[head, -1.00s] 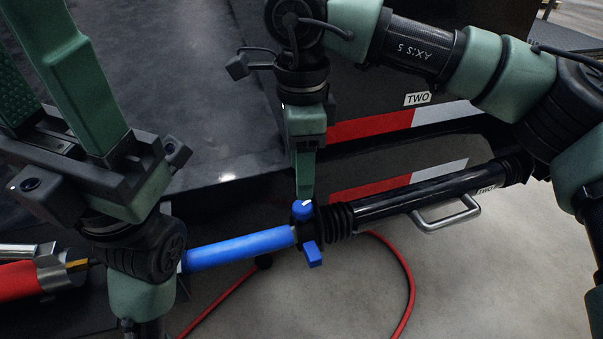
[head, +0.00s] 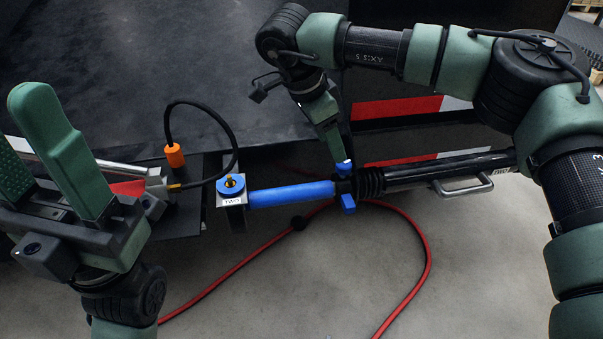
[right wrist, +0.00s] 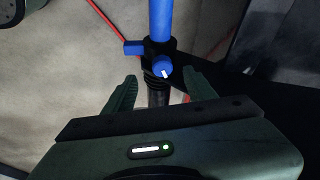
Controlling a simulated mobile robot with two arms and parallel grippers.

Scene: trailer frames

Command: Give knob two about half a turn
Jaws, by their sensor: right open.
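The blue knob (head: 343,167) with a white mark sits on the pipe where a blue tube meets black bellows. It also shows in the right wrist view (right wrist: 162,71). My right gripper (head: 335,150) is close above it, partly hiding it. In the right wrist view my right gripper (right wrist: 160,80) is open, with one finger on each side of the knob and visible gaps. A blue lever (right wrist: 133,48) sticks out beside the knob. My left gripper (head: 25,120) is open and empty at the left, away from the knob.
A small block labelled TWO (head: 231,201), with a blue ring on top, stands at the tube's left end. An orange plug (head: 174,155) on a black cable is near it. A metal handle (head: 465,187) is under the black pipe. A red hose (head: 427,255) lies on the floor.

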